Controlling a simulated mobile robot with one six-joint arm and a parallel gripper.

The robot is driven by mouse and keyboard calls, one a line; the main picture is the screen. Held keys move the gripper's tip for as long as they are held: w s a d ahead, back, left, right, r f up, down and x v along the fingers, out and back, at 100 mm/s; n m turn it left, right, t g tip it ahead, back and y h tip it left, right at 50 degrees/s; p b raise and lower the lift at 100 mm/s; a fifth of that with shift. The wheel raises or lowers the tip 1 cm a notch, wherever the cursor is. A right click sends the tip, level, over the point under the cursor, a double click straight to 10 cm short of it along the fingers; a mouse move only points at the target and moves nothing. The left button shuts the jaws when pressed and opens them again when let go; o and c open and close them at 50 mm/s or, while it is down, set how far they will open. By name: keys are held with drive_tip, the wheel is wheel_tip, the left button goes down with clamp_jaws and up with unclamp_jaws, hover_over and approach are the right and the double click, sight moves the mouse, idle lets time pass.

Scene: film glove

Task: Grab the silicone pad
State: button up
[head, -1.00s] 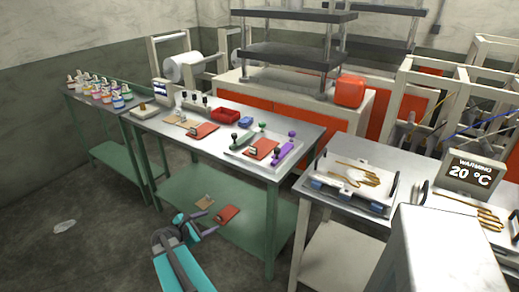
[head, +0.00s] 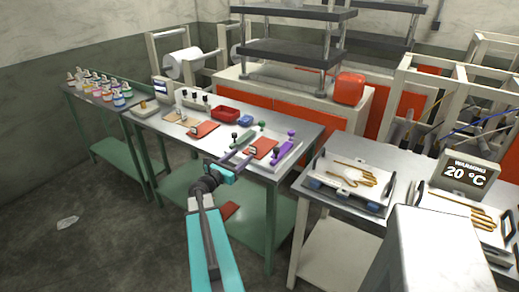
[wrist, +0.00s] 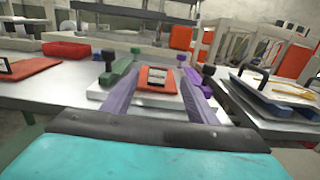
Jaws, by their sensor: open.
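An orange-red pad (head: 262,146) with a small dark-and-white label, likely the silicone pad, lies on a light tray (head: 240,154) between a green and a purple handled tool. In the wrist view the pad (wrist: 158,86) shows ahead, between my two fingers. A similar red pad (head: 203,131) lies further left on the table, and part of another (head: 230,210) shows on the lower shelf. My gripper (head: 241,160) is open and empty at the table's front edge, just short of the tray. The label text is too small to read.
The green tool (head: 242,140) and purple tool (head: 284,151) flank the pad closely. A red bin (head: 226,113) and blue box (head: 245,120) stand behind.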

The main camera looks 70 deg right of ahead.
sight(252, 147)
drive_tip(key=shift+p+x, duration=1.3)
drive_tip(key=shift+x, duration=3)
drive_tip(key=shift+d, duration=0.1)
drive_tip(key=shift+w+p+x, duration=0.1)
drive_tip(key=shift+p+x, duration=0.45)
drive_tip(key=shift+x, duration=0.2)
drive_tip(key=shift+w+p+x, duration=0.15)
drive_tip(key=shift+p+x, duration=0.4)
drive_tip(key=shift+x, duration=0.2)
drive_tip(key=shift+s+d+f+p, duration=0.1)
drive_tip(key=shift+s+d+p, duration=0.1)
drive_tip(key=shift+d, duration=0.3)
drive_tip(key=shift+s+d+f+p, duration=0.15)
drive_tip(key=shift+d, duration=0.35)
drive_tip(key=shift+c, duration=0.4)
drive_tip(key=c, duration=1.2)
drive_tip(key=shift+r, duration=0.2)
